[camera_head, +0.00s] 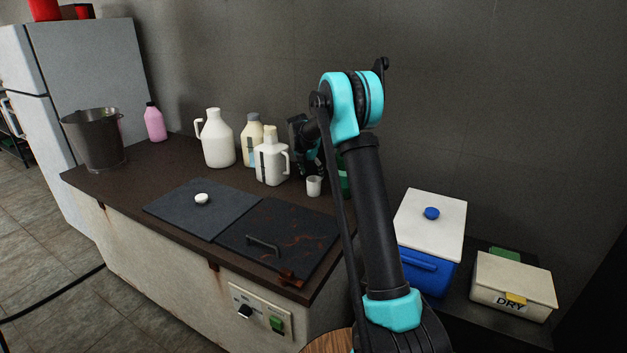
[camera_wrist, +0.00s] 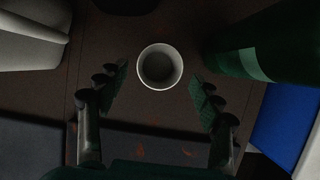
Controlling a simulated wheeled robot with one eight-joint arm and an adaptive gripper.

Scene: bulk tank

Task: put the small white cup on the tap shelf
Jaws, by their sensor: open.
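The small white cup (camera_head: 314,186) stands upright on the brown top of the tank, near its back right part. In the wrist view the cup (camera_wrist: 160,66) is seen from above, empty, just beyond and between the two fingertips. My gripper (camera_wrist: 160,86) is open, with one finger on each side, and neither finger appears to touch the cup. In the head view my gripper is largely hidden behind my arm and beside the jugs. I cannot make out the tap shelf in either view.
A white jug (camera_head: 271,161) stands close left of the cup, and a green bottle (camera_wrist: 270,45) stands close right. A steel bucket (camera_head: 93,140) and a white jug (camera_head: 218,140) are farther left. A blue cooler (camera_head: 427,270) and a box marked DRY (camera_head: 512,285) are at right.

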